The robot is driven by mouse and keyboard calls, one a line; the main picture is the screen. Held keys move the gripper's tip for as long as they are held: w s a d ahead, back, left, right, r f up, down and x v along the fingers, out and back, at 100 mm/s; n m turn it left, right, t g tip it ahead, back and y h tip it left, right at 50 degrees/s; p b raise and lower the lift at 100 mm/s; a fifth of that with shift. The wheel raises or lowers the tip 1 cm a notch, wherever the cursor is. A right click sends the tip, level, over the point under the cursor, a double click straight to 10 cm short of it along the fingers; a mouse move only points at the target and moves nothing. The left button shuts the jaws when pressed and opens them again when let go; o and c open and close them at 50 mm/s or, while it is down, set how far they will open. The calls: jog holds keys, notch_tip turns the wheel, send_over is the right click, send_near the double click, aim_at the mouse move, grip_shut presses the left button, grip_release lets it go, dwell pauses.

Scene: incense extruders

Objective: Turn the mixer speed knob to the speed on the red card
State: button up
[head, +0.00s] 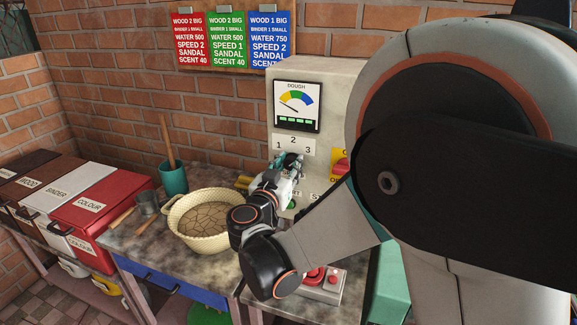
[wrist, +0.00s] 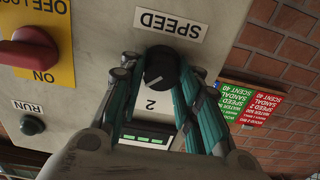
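In the head view my gripper (head: 288,168) is at the panel below the 1-2-3 scale (head: 293,145) and hides the knob. The red card (head: 190,40) reads SPEED 2.
The DOUGH gauge (head: 297,103) is above. A basin of cracked dough (head: 203,217) and a red bin (head: 100,215) stand left.

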jog(key=shift+n, duration=0.3)
jog(key=n, duration=0.4)
jog(key=shift+a, duration=0.1)
jog(key=shift+n+b, duration=0.3)
jog(key=shift+n, duration=1.7)
jog(key=o, duration=1)
jog(key=shift+f, duration=0.1)
jog(key=shift+o, duration=0.2)
jog(key=v, duration=1.2)
